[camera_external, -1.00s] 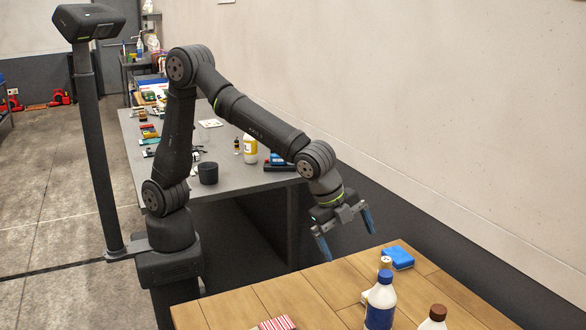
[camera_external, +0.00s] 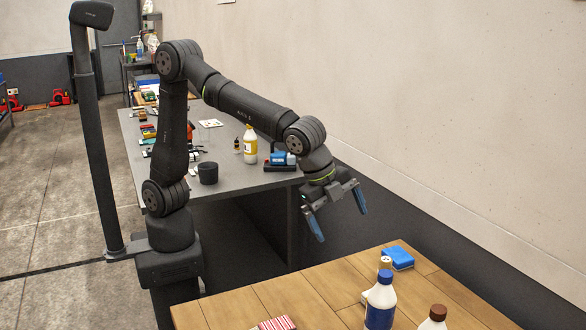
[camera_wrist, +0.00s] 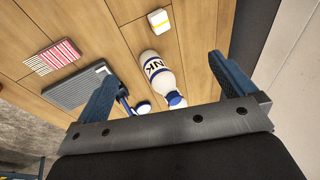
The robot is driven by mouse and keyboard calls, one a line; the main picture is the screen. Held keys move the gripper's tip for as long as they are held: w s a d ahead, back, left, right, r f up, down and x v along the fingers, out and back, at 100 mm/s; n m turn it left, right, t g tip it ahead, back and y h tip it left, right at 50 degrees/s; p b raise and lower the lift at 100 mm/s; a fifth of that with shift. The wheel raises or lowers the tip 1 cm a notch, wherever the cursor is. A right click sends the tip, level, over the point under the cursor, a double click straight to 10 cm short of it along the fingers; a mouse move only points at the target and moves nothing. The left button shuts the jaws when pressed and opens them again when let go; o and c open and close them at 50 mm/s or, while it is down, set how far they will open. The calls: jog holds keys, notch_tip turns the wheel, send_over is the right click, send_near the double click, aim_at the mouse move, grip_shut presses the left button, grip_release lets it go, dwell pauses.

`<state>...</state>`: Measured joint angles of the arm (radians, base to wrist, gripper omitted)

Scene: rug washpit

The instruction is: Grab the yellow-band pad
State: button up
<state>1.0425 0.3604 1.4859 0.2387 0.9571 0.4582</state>
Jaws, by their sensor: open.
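In the wrist view a small white pad with a yellow band (camera_wrist: 159,20) lies on the wooden table near the top of the picture, beyond the bottle. In the external view I cannot make out this pad with certainty; a small whitish piece (camera_external: 364,298) shows partly behind the blue-capped bottle. My gripper (camera_external: 338,215) is open and empty, with blue fingers spread, raised beyond the far edge of the wooden table. In the wrist view my gripper (camera_wrist: 165,95) has its fingers at left and right, clear of the pad.
A blue-capped bottle (camera_external: 380,302), a brown-capped bottle (camera_external: 433,318), a blue pad (camera_external: 397,257) and a red-striped pad (camera_external: 276,323) are on the wooden table (camera_external: 250,305). A grey slab (camera_wrist: 80,88) lies near the striped pad. A grey bench (camera_external: 235,180) stands behind.

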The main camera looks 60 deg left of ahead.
jog(key=c, duration=0.8)
jog(key=shift+o, duration=0.2)
jog(key=w+a+f+m+g+h, duration=0.1)
jog(key=w+a+f+m+h, duration=0.2)
jog(key=m, duration=0.9)
jog(key=w+a+f+m+g+h, duration=0.15)
jog(key=f+m, duration=0.25)
jog(key=m, duration=0.7)
jog(key=w+a+f+m+g+h, duration=0.1)
jog(key=w+a+f+m+h, duration=0.2)
jog(key=m, duration=0.9)
jog(key=shift+y, duration=0.35)
jog(key=x, duration=1.7)
jog(key=shift+w+d+f, duration=0.15)
jog(key=shift+d+f, duration=0.1)
jog(key=shift+d, duration=0.05)
